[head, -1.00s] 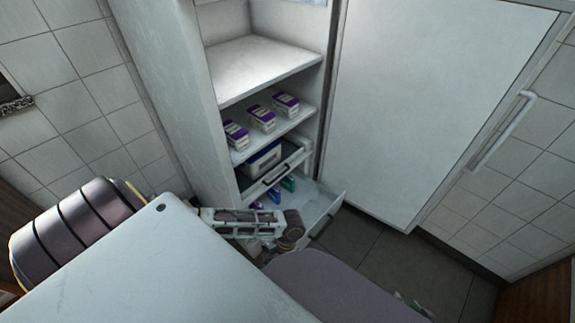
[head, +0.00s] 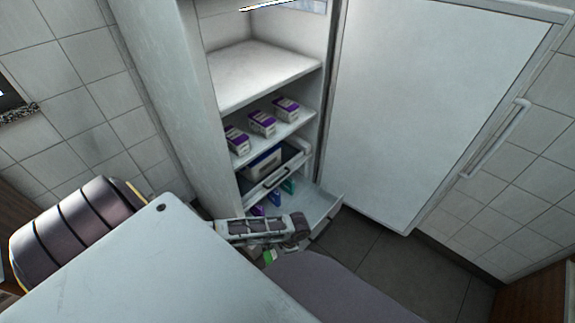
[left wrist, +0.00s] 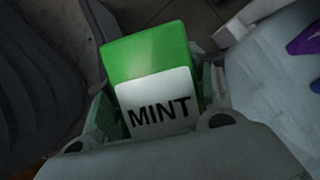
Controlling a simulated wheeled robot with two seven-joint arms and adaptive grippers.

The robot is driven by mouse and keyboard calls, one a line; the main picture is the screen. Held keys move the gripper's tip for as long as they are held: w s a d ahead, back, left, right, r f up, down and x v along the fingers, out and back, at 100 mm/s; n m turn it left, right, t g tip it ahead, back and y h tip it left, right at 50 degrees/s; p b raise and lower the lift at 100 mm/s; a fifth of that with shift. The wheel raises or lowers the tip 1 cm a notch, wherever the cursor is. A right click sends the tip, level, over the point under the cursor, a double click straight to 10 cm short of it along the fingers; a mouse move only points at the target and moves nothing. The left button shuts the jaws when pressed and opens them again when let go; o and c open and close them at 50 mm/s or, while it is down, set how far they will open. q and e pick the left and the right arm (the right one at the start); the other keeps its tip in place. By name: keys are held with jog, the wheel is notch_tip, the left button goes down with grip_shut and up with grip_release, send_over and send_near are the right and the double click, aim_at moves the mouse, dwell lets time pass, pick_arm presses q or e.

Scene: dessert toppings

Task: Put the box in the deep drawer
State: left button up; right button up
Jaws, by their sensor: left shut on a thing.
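My left gripper (head: 268,252) is low in the head view, beside the open bottom drawer (head: 325,212) of the cabinet. It is shut on a green and white box marked MINT, whose green part (head: 270,257) shows below the arm. In the left wrist view the mint box (left wrist: 150,75) sits between the fingers. The open drawer holds small boxes, among them a green one (head: 288,186) and a purple one (head: 258,210). My arm hides part of the drawer's near side. My right gripper is not in view.
A shallower drawer (head: 270,184) above holds a white and blue container (head: 264,163). Three purple and white boxes (head: 262,123) stand on the shelf above. The cabinet door (head: 430,110) stands open at right. The floor (head: 390,255) right of the drawer is clear.

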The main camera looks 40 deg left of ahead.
pick_arm(q)
jog(key=w+r+m+t, duration=0.1)
jog(key=w+m+t, duration=0.2)
jog(key=w+m, duration=0.5)
jog(key=w+r+m+t+y, duration=0.1)
jog(key=w+m+t, duration=0.3)
jog(key=w+m, duration=0.4)
jog(key=r+m, duration=0.1)
jog(key=m, duration=0.3)
jog(key=shift+r+m, duration=0.25)
jog(key=shift+m, duration=0.15)
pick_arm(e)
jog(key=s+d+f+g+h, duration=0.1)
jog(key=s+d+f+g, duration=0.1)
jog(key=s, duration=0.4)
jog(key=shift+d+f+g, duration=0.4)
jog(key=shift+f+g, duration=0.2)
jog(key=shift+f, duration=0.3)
pick_arm(q)
jog(key=shift+w+a+m, duration=0.1)
jog(key=shift+m, duration=0.4)
